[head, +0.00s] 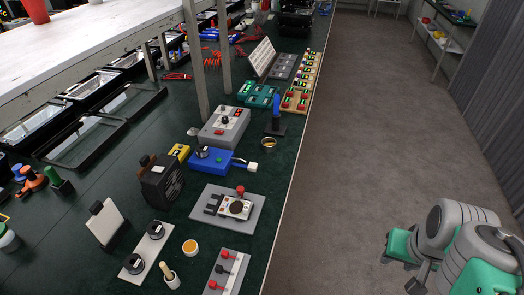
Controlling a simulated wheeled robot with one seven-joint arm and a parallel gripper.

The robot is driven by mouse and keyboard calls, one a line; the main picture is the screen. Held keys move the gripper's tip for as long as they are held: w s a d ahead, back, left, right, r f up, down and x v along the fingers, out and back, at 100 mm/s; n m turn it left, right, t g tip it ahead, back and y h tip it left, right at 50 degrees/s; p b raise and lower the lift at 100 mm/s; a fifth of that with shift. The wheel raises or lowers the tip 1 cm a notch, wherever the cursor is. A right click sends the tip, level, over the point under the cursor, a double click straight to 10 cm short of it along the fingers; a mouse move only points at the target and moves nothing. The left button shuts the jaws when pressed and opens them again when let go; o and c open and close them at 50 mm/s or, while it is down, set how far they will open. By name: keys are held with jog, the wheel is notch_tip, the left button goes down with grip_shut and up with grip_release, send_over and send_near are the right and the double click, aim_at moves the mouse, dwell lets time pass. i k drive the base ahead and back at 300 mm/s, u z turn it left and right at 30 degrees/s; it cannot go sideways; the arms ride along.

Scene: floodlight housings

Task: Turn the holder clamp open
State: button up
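A light grey plate (211,193) lies on the dark green bench, in the near middle of the head view. A small fixture (235,208) with a round dark center, a dark forked part at its left and a red knob (240,191) behind it sits on this plate. It may be the holder with its clamp; I cannot tell for sure, nor whether the clamp is open or shut. My grey and green arm shows at the lower right, beyond the bench edge and apart from the fixture. A dark part at its lower end may belong to my gripper; no fingertips can be made out.
Near the plate are a black finned block (162,183), a blue box (209,161), a grey box with a red button (224,126), a two-knob panel (148,250) and a lever panel (227,271). A white shelf stands at left. The floor (345,150) right of the bench is clear.

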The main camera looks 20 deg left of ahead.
aim_at(240, 189)
jog(key=i, duration=1.45)
jog(key=u, duration=4.7)
